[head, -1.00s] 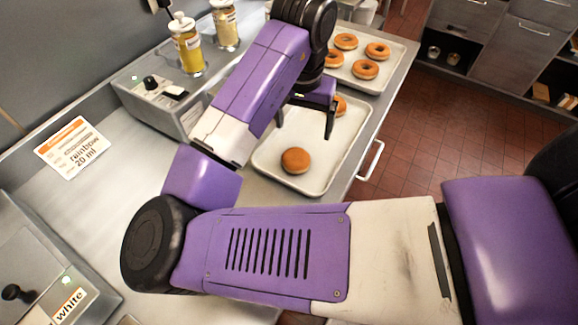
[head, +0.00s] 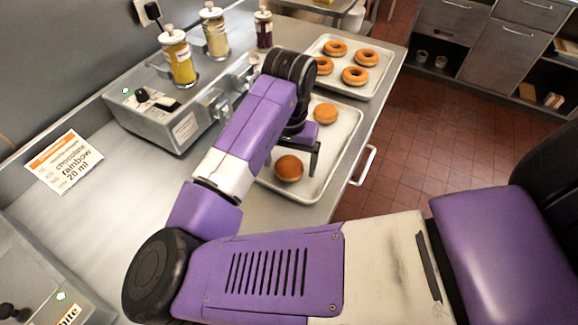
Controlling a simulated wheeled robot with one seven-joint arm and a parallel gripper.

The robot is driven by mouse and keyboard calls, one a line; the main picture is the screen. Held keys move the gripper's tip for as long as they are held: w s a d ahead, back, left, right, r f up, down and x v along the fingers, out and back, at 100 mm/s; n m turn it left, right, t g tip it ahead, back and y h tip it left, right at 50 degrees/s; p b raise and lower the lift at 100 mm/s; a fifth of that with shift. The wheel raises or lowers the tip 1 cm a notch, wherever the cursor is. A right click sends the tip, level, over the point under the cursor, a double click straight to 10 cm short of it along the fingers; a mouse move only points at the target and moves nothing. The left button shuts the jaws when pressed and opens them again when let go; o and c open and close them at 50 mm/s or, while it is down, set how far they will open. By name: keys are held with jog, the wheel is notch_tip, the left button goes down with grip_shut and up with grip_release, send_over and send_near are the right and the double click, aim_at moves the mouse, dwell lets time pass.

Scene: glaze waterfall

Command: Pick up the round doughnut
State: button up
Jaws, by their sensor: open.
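Two round doughnuts without holes lie on the near tray (head: 341,151). The front round doughnut (head: 289,169) is golden brown and sits near the tray's front left part. The rear round doughnut (head: 325,113) lies farther back, just behind my wrist. My gripper (head: 292,161) is open and points down over the front doughnut. One dark finger shows at the right of this doughnut; the other side is partly hidden by my arm. I cannot tell whether the fingers touch it or how high they are above the tray.
A far tray (head: 385,84) holds several ring doughnuts (head: 355,76). A grey machine (head: 160,115) with bottles of toppings (head: 178,58) stands at the left. A recipe card (head: 64,161) lies on the counter. The counter's right edge has a handle (head: 366,165).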

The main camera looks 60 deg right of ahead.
jog(key=c, duration=1.5)
jog(key=shift+o, duration=0.2)
